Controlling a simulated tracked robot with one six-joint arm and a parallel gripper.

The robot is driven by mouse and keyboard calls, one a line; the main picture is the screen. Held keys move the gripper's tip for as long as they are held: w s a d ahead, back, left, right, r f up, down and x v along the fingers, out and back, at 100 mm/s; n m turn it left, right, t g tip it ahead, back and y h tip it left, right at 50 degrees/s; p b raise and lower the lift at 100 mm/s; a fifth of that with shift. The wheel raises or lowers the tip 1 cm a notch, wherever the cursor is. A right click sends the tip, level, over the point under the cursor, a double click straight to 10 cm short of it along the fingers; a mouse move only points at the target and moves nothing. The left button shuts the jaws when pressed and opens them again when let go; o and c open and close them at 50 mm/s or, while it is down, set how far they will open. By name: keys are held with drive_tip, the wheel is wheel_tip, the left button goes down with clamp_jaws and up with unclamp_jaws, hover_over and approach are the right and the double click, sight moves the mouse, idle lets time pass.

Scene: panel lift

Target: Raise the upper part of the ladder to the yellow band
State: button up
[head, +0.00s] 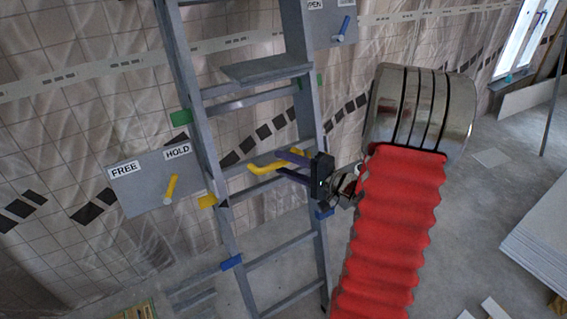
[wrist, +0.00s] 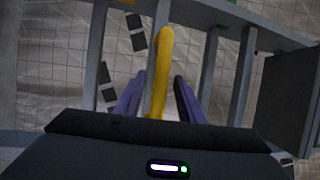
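In the wrist view my gripper (wrist: 158,90) is open, with gaps beside the handle. A yellow band (head: 207,201) is on the left rail, below a green band (head: 181,118) and above a blue band (head: 231,263).
A grey panel (head: 140,185) marked FREE and HOLD is left of the ladder; its yellow lever (head: 171,187) points toward HOLD. Another panel (head: 322,30) with a blue lever (head: 344,27) is at upper right. Pale boards (head: 540,235) lie on the floor at right.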

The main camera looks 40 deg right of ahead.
drive_tip(key=shift+w+a, duration=0.2)
drive_tip(key=shift+w, duration=0.35)
drive_tip(key=shift+c, duration=0.5)
drive_tip(key=shift+f, duration=0.1)
clamp_jaws()
